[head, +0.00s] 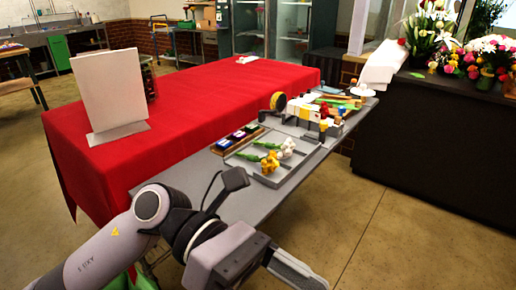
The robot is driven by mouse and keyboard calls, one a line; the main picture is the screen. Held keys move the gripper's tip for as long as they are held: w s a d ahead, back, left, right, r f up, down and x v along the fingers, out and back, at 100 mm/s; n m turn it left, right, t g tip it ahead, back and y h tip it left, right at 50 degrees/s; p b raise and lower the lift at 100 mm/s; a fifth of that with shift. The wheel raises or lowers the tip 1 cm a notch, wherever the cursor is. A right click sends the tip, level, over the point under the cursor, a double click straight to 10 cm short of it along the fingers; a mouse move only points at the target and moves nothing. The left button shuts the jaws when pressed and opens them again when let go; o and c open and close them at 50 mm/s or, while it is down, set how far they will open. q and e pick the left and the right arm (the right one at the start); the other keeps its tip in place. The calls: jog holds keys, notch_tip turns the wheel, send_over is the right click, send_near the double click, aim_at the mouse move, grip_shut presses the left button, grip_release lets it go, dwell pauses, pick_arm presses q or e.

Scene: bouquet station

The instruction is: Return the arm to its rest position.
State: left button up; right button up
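My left arm (110,245) comes in from the lower left and bends across the front of the grey table. My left gripper (290,270) is low in the picture, beside the near end of the grey table, and points toward the lower right. A dark finger shows, but its tip is near the bottom edge and I cannot tell whether the gripper is open or shut. I see nothing held in it. My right gripper is not in view.
The grey table (265,205) holds a tray (244,163) of yellow and white flowers, a dark box (238,138) and tools. A red-covered table (190,105) with a white board (110,90) stands behind. A dark counter (430,140) is at right. Floor between is clear.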

pick_arm(q)
jog(key=w+a+r+n+t+h, duration=0.1)
jog(key=w+r+n+t+h, duration=0.1)
jog(key=w+n+t+h, duration=0.45)
jog(key=w+a+r+n+t+h, duration=0.1)
jog(key=r+n+t+h, duration=0.3)
jog(key=n, duration=0.6)
jog(key=w+a+f+n+t+y+p, duration=0.1)
jog(key=w+a+f+n+t+y, duration=0.35)
jog(key=n+t, duration=0.75)
jog(key=w+a+f+n+t+y+p, duration=0.1)
jog(key=w+a+f+n+t+y, duration=0.1)
jog(key=a+f+n+y, duration=0.4)
jog(key=w+a+f+n+t+y, duration=0.2)
jog(key=f+n+t+y, duration=0.15)
jog(key=f+n, duration=0.55)
jog(key=s+a+f+n+g+y, duration=0.4)
jog(key=s+f+n, duration=0.1)
jog(key=f, duration=0.4)
jog(key=s+a+f+n+g+y, duration=0.3)
jog(key=s+a+f+n+g, duration=0.1)
jog(key=s+f, duration=0.4)
notch_tip(320, 180, down, 3)
jog(key=shift+s+a+r+n+g+y+p, duration=0.2)
jog(key=shift+a+n+g+y+p, duration=0.15)
jog(key=shift+a+n, duration=0.25)
jog(key=shift+w, duration=0.1)
